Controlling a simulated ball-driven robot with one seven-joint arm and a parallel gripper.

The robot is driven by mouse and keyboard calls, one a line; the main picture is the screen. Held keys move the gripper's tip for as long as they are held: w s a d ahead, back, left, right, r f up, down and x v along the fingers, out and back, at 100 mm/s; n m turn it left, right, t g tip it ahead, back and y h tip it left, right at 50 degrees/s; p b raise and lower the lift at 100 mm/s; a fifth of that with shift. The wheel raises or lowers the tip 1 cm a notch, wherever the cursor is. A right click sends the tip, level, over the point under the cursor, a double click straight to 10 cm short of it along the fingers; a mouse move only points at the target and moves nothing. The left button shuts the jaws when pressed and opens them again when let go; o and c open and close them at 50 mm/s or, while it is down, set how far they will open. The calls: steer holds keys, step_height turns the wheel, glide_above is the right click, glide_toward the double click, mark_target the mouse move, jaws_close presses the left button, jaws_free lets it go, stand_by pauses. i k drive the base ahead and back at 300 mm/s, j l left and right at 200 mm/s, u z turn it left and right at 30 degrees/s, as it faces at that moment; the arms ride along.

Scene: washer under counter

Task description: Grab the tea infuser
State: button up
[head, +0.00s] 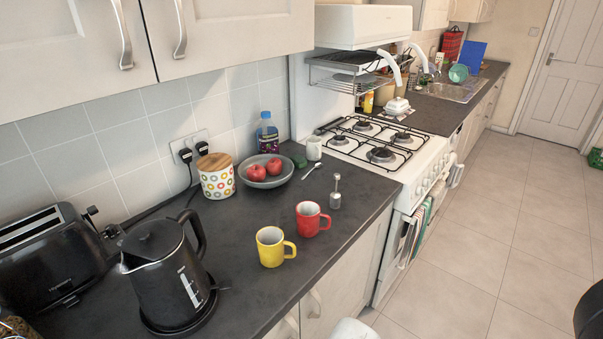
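A small metal tea infuser (335,194) with a thin upright handle stands on the dark countertop, behind and right of a red mug and near the counter's right edge. It looks upright, and nothing touches it. The fingers of my gripper do not show in the head view. Only a white rounded part, probably of my arm, shows at the bottom edge, well below the mugs.
A red mug (311,219) and yellow mug (271,247) stand in front of the infuser. Behind are a spoon (313,169), white cup (314,148) and fruit bowl (266,174). A black kettle (165,275) stands left, the stove (380,145) beyond.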

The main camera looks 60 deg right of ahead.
mark_target(334, 197)
steer(key=z, duration=1.2)
